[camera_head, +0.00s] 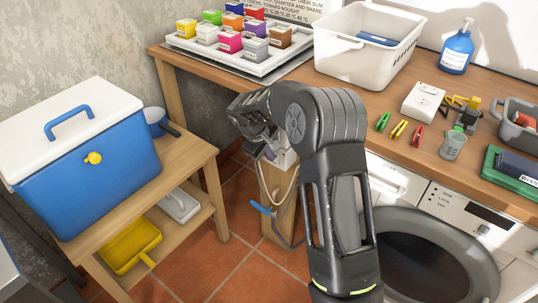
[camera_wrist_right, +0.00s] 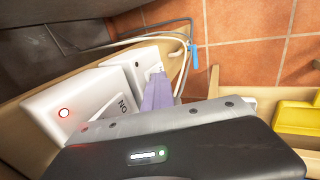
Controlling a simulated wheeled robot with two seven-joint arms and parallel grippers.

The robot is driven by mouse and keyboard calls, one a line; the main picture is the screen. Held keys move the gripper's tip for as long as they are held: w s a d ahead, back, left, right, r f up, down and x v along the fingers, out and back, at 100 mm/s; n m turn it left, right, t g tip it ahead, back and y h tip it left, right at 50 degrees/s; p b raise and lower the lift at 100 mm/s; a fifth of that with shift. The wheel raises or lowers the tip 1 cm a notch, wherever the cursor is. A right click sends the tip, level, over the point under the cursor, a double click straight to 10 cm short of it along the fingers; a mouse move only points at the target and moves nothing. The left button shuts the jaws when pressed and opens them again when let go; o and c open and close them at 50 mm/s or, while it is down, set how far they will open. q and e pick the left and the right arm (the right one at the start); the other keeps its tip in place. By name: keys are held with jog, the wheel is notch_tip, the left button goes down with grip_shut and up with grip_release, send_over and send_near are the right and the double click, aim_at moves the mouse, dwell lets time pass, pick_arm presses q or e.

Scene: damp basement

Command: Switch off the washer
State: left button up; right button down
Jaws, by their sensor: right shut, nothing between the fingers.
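The washer (camera_head: 398,183) is a white front loader with a dark round door, under the wooden counter at the lower right in the head view. My right gripper (camera_head: 267,150) is shut and empty, left of the washer, by a white box (camera_head: 285,159) on a wooden post. In the right wrist view, its purple fingers (camera_wrist_right: 158,92) are close to white boxes; whether they touch is unclear. The nearer box (camera_wrist_right: 58,100) has a red round light and lettering that looks like "ON". The farther white box (camera_wrist_right: 133,62) is partly covered by the fingers. My left gripper is not in view.
A white cable (camera_head: 290,190) and a blue piece (camera_head: 260,208) hang by the post. A blue-and-white cooler (camera_head: 90,160) stands on a wooden side table (camera_head: 190,170) at left. Tiled floor (camera_head: 205,265) is open between.

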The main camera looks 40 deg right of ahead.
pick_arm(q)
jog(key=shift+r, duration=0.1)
pick_arm(e)
jog(key=shift+d+r, duration=0.15)
jog(key=shift+r, duration=0.05)
pick_arm(q)
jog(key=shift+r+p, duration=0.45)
jog(key=shift+p, duration=0.05)
pick_arm(e)
jog(key=shift+r, duration=0.65)
